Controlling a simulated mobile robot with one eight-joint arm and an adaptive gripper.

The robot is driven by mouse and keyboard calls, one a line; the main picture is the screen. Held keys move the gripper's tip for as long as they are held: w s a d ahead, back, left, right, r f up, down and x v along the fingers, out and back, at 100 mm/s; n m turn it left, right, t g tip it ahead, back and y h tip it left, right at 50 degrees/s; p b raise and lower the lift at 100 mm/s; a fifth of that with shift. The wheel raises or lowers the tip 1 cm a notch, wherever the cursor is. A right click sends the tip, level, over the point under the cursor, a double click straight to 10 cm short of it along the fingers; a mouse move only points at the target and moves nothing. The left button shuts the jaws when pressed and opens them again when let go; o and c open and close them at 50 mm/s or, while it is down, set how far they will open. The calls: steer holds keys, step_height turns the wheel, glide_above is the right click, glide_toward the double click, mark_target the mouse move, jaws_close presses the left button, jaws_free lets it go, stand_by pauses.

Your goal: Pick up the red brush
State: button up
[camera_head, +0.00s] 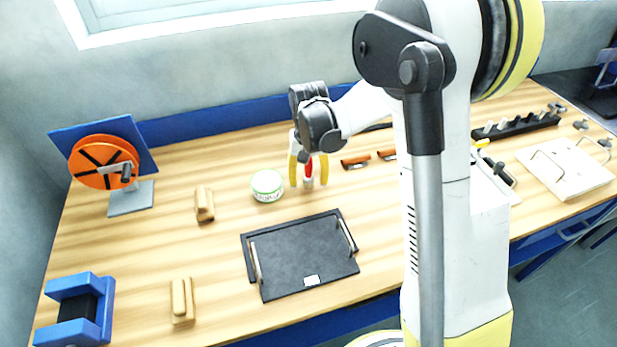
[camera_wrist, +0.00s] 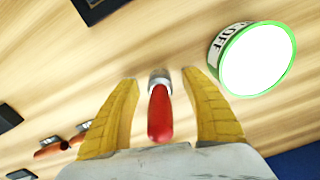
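The red brush (camera_wrist: 160,114) shows in the wrist view between the two yellow fingers of my gripper (camera_wrist: 160,95). Its red handle points toward the gripper's palm, and a metallic grey part lies at its far end. Gaps show on both sides of the brush, so the fingers are open and apart from it. In the head view my gripper (camera_head: 308,172) points down above the wooden table, with the red brush (camera_head: 309,170) partly visible between its yellow fingers. Its lower end is small and hard to make out.
A white and green tin (camera_head: 267,185) stands just left of my gripper; it also shows in the wrist view (camera_wrist: 258,60). A black tray (camera_head: 302,255) lies in front. Brown-handled tools (camera_head: 355,162) lie to the right. Wooden blocks (camera_head: 204,204) and an orange wheel (camera_head: 103,162) are further left.

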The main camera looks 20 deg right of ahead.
mark_target(309, 167)
jaws_close()
steer(key=shift+r, duration=0.15)
steer(key=shift+r, duration=0.3)
step_height(309, 167, up, 4)
steer(key=shift+f+p, duration=0.1)
steer(key=shift+p, duration=0.95)
steer(key=s+d+r+p, duration=0.3)
steer(key=s+r, duration=0.3)
steer(key=s, duration=0.5)
steer(key=shift+d+r, duration=0.15)
steer(key=shift+d, duration=0.2)
